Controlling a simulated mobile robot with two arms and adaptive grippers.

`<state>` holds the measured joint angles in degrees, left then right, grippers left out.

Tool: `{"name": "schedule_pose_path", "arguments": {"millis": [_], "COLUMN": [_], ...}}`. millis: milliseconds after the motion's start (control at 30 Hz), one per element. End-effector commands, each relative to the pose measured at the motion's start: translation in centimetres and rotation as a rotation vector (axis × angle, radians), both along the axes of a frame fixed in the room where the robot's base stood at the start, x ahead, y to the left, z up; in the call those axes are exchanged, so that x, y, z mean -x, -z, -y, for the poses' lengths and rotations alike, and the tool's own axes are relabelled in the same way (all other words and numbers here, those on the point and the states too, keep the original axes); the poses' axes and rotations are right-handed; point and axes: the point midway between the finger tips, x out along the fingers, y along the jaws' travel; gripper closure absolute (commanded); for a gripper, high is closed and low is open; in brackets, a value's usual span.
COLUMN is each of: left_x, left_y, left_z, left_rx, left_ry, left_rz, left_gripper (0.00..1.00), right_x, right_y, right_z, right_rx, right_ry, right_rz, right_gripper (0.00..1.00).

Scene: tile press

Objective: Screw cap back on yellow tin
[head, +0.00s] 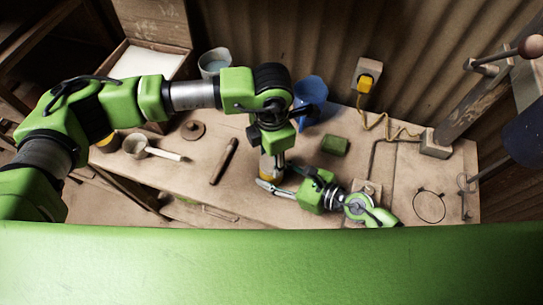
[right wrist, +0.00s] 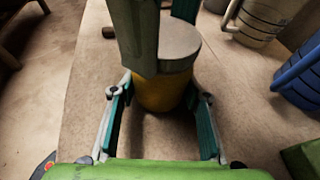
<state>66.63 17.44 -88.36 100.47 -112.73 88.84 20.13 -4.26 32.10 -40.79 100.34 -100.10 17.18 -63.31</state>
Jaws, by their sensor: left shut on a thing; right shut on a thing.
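The yellow tin (right wrist: 163,93) stands upright on the bench, and it also shows in the head view (head: 267,173), partly covered by my grippers. A grey cap (right wrist: 180,45) sits on top of the tin in the right wrist view; I cannot tell how far it is screwed on. My left gripper (head: 273,152) reaches down from above and is shut on the cap, with its finger hiding the cap's left part in the right wrist view. My right gripper (right wrist: 158,97) is low, with one finger on each side of the tin, shut on its body.
A blue jug (head: 311,92) and a green block (head: 335,145) stand behind and right of the tin. A wooden stick (head: 224,161), a round disc (head: 194,130) and a brush-like tool (head: 165,153) lie left. A yellow plug (head: 366,82) with cord is at the back wall.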

Motion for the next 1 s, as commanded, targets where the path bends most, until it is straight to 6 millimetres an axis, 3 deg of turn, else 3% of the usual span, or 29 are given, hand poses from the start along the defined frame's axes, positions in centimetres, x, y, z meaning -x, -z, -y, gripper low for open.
{"name": "schedule_pose_path", "arguments": {"millis": [167,333,367,400,433,800,1000], "left_x": [-0.1,-0.1,-0.1,-0.1,-0.1,-0.1,-0.2], "left_y": [0.0,0.0,0.0,0.0,0.0,-0.2,-3.0], "left_z": [0.0,0.0,0.0,0.0,0.0,0.0,0.0], "left_rx": [-0.001,0.000,0.000,0.000,0.000,0.001,0.002], "left_ry": [0.301,0.323,0.322,0.322,0.322,0.321,0.322], "left_rz": [0.003,0.001,0.001,0.001,0.001,0.001,0.004], "left_gripper": [0.85,0.85,0.54,0.43,0.39,0.39,0.39], "right_x": [0.1,0.1,0.1,0.1,0.1,0.1,0.1], "right_y": [0.1,0.1,0.0,0.1,0.1,0.0,0.0], "right_z": [0.0,0.0,0.0,0.0,0.0,0.0,0.0], "right_rx": [0.001,0.001,0.001,0.001,0.001,0.001,0.001], "right_ry": [-0.001,-0.001,-0.001,-0.001,-0.001,-0.001,-0.001], "right_rz": [-0.001,-0.001,-0.001,-0.001,-0.001,-0.001,-0.001], "right_gripper": [1.00,1.00,1.00,1.00,1.00,1.00,1.00]}}
